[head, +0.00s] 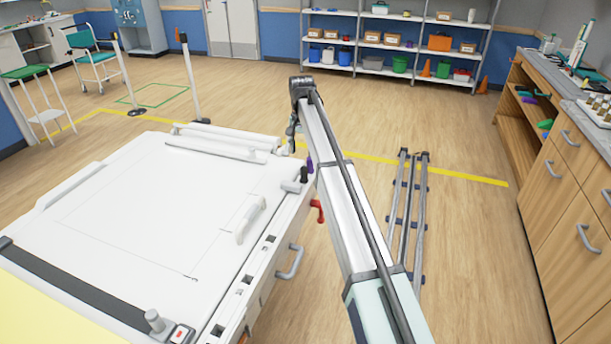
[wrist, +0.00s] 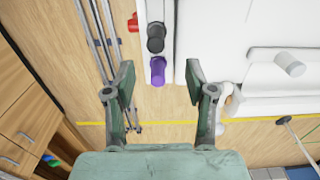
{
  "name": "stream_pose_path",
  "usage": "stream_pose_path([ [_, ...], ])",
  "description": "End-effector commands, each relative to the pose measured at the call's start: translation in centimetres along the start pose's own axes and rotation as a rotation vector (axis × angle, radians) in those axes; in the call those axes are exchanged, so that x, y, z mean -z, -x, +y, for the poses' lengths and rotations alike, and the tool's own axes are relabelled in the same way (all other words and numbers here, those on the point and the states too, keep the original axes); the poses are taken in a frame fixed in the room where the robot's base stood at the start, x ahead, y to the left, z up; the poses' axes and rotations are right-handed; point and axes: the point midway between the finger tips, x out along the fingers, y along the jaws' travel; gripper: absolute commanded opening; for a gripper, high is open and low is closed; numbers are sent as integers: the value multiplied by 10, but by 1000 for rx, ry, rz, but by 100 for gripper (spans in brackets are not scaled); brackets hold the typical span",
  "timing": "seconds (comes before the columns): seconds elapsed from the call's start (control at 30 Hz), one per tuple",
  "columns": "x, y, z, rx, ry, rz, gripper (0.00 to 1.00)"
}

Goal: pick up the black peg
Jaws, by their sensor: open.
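The black peg (head: 304,174) stands at the far right edge of the white table, beside a purple peg (head: 309,164). In the wrist view the black peg (wrist: 156,37) is above the purple peg (wrist: 158,71), both seen along their length. My gripper (wrist: 160,78) is open, with its two green-grey fingers on either side of the purple peg in the picture. The black peg lies beyond the fingertips in that view. I cannot tell the height gap. In the head view my arm hides most of the gripper.
The white table (head: 130,220) carries a white handle piece (head: 251,220) and rollers at its far end. A red lever (head: 317,211) sticks out from its right side. A grey rail frame (head: 408,215) lies on the floor. A wooden cabinet (head: 570,185) stands at right.

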Motion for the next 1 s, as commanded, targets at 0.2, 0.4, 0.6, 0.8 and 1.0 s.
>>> stream_pose_path([
  [0.2, -1, -37, 1, 0, -1, -1, 55],
  [0.4, 0, -53, 1, 0, -1, 0, 55],
  [0.6, 0, -62, 2, 0, -1, 0, 55],
  [0.8, 0, -88, 6, 0, -1, -1, 55],
  [1.0, 1, -106, 6, 1, -1, 1, 55],
])
